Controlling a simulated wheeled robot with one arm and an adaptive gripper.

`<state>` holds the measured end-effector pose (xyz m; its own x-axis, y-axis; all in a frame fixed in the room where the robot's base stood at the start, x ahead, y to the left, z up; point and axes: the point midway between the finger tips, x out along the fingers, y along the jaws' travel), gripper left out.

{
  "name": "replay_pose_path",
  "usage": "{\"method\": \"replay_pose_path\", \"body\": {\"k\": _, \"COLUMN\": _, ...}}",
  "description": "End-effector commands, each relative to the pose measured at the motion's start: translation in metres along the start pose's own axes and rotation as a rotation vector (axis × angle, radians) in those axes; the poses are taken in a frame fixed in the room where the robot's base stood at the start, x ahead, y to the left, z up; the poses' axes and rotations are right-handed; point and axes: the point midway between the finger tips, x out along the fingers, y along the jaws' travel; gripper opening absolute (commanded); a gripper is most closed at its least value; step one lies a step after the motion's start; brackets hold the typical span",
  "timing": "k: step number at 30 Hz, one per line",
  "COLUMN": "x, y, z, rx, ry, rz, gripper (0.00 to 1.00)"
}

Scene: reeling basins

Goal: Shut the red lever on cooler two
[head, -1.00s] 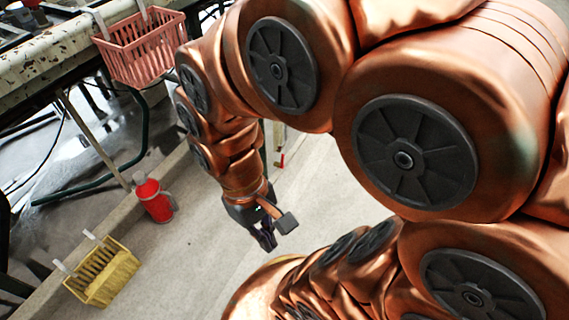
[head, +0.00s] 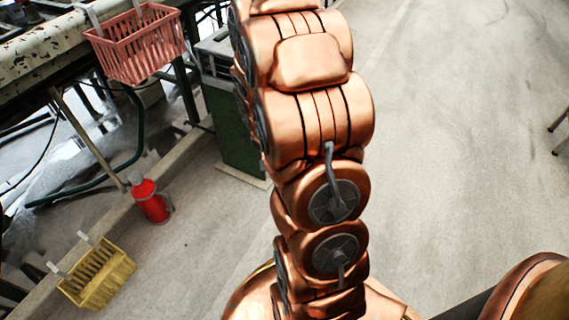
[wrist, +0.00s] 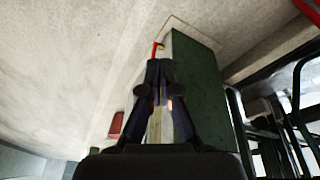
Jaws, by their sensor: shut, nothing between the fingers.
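A green cabinet (head: 238,135), which may be the cooler, stands behind my arm in the head view; no number on it can be read. In the wrist view its green side (wrist: 197,95) is right of my gripper (wrist: 160,70). My gripper is shut and empty. A thin red piece (wrist: 154,50), probably the lever, shows just beyond the fingertips, with a small brass-coloured bit beside it. The fingers hide part of it, and I cannot tell whether they touch it. In the head view my arm hides my gripper and the lever.
A pink basket (head: 138,45) hangs on the bench at the upper left. A small red block (wrist: 117,124) shows in the wrist view. Floor to the right is open.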

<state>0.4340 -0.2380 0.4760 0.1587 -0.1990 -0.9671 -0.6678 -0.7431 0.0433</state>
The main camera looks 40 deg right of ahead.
Motion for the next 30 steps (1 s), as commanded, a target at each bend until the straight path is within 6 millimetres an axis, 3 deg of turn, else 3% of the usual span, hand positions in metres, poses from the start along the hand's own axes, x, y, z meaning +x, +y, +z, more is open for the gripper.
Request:
{"method": "replay_pose_path", "body": {"k": 1, "x": 0.019, "y": 0.006, "z": -0.008, "rx": 0.038, "ry": 0.014, "rz": -0.01, "gripper": 0.0}}
{"method": "replay_pose_path", "body": {"k": 13, "x": 0.139, "y": 0.045, "z": -0.07, "rx": 0.327, "ry": 0.172, "rz": -0.177, "gripper": 0.0}}
{"method": "replay_pose_path", "body": {"k": 23, "x": 0.227, "y": 0.075, "z": -0.081, "rx": 0.591, "ry": 0.259, "rz": -0.387, "gripper": 0.0}}
{"method": "replay_pose_path", "body": {"k": 30, "x": 0.276, "y": 0.094, "z": -0.074, "rx": 0.804, "ry": 0.306, "rz": -0.576, "gripper": 0.0}}
